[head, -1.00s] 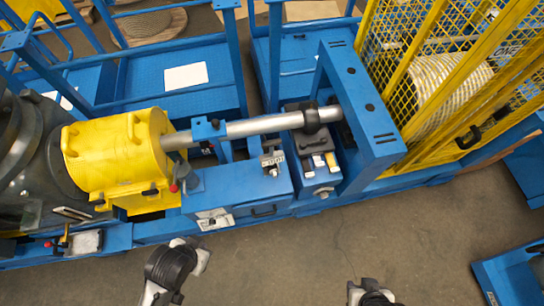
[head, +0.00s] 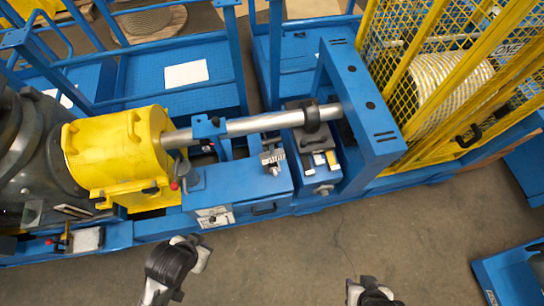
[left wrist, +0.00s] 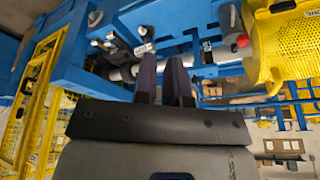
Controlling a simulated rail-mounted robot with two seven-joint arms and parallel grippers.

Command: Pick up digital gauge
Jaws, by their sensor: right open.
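A small grey-white device that looks like the digital gauge (head: 272,160) sits on the blue bench just below the steel shaft (head: 255,124). In the left wrist view a small part with a white marked face, likely the same gauge (left wrist: 144,48), shows just beyond the fingertips; I cannot tell its reading. My left gripper (head: 198,254) is at the front of the bench, apart from the gauge. Its two dark fingers (left wrist: 163,62) stand apart with nothing visible between them. My right gripper (head: 370,288) is at the bottom edge, partly cut off, open and away from the bench.
A yellow housing (head: 112,155) holds the shaft's left end, and a blue frame (head: 372,120) stands around its right end. A black clamp (head: 312,118) sits on the shaft. A yellow cage (head: 450,60) stands right. The floor (head: 290,260) before the bench is clear.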

